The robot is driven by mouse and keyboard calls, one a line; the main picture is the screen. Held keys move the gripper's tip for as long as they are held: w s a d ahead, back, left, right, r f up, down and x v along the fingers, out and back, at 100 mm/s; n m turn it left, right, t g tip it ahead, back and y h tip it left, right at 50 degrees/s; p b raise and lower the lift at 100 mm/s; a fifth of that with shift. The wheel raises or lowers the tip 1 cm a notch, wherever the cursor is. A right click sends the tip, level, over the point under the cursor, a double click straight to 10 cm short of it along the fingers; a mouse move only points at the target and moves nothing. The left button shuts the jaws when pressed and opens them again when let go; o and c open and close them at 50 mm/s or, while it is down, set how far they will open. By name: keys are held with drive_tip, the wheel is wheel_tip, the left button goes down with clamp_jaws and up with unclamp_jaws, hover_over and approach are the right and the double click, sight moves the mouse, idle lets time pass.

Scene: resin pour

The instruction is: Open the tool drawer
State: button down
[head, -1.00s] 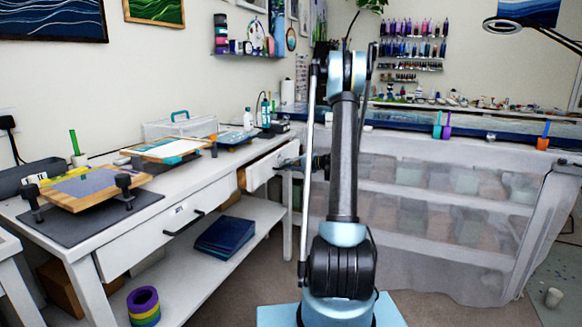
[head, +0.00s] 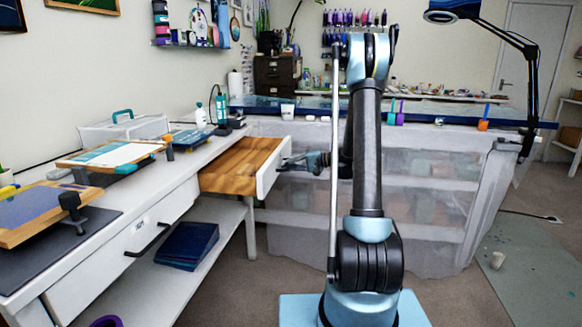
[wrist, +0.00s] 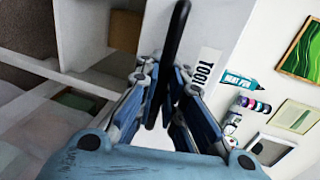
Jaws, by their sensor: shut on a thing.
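The tool drawer (head: 269,172) is pulled well out of the far end of the white workbench in the head view. Its bare wooden inside shows, and no tools are visible in it. In the wrist view its white front carries a label reading "TOOL" (wrist: 207,68). The black bar handle (wrist: 179,30) runs between the fingers of my gripper (wrist: 163,78), which is shut on it. In the head view my gripper (head: 288,164) is at the drawer's front, and the handle is hard to make out there.
A second drawer (head: 130,245) nearer in the same workbench is closed. A dark blue stack (head: 187,244) lies on the lower shelf (head: 215,225). A plastic-draped shelf unit (head: 430,190) stands behind my arm. Open floor (head: 245,290) lies in front of the bench.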

drive_tip(key=shift+s+d, duration=0.15)
drive_tip(key=shift+d, duration=0.1)
drive_tip(key=c, duration=1.7)
unclamp_jaws()
drive_tip(key=shift+f, duration=0.1)
drive_tip(key=v, duration=1.2)
